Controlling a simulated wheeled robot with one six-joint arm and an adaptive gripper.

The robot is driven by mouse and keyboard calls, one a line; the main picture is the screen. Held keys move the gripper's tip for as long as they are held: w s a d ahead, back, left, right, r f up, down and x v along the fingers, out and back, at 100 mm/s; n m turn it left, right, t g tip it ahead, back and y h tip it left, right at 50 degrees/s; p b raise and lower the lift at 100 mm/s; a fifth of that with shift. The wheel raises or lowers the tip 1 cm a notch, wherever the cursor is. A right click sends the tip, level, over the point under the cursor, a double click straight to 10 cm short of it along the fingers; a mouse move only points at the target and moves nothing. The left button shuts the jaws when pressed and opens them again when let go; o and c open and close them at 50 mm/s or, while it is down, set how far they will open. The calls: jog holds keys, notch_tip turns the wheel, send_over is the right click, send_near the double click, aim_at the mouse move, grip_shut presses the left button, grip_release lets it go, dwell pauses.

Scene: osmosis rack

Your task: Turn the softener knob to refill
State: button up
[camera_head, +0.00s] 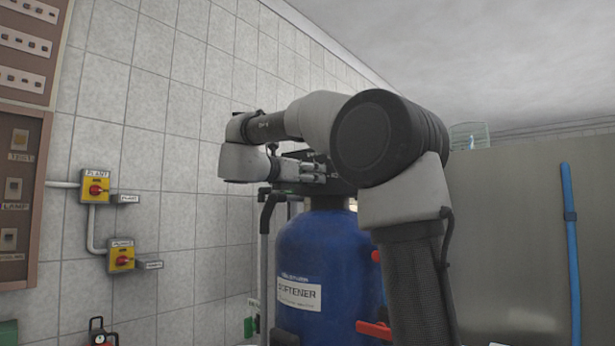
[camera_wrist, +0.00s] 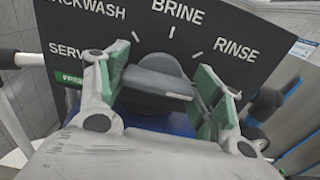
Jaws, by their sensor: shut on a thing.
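The softener (camera_head: 320,262) is a blue tank with a white label, in the middle of the head view. A dark panel at its top is mostly behind my arm. In the wrist view the black panel (camera_wrist: 232,22) bears the words BACKWASH, BRINE, RINSE and a partly covered "SERV". The grey knob (camera_wrist: 158,82) has a bar-shaped grip lying nearly crosswise, its right end slightly lower. My gripper (camera_wrist: 165,82) is shut on the knob, with a green-padded finger at each end of the bar. No "refill" label is visible; the panel's lower part is hidden.
Two yellow switch boxes with red knobs (camera_head: 96,188) (camera_head: 121,257) are on the tiled wall to the left. A brown panel (camera_head: 18,190) stands at the far left.

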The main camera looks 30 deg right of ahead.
jog(key=o, duration=1)
jog(key=shift+o, duration=0.2)
jog(key=v, duration=1.2)
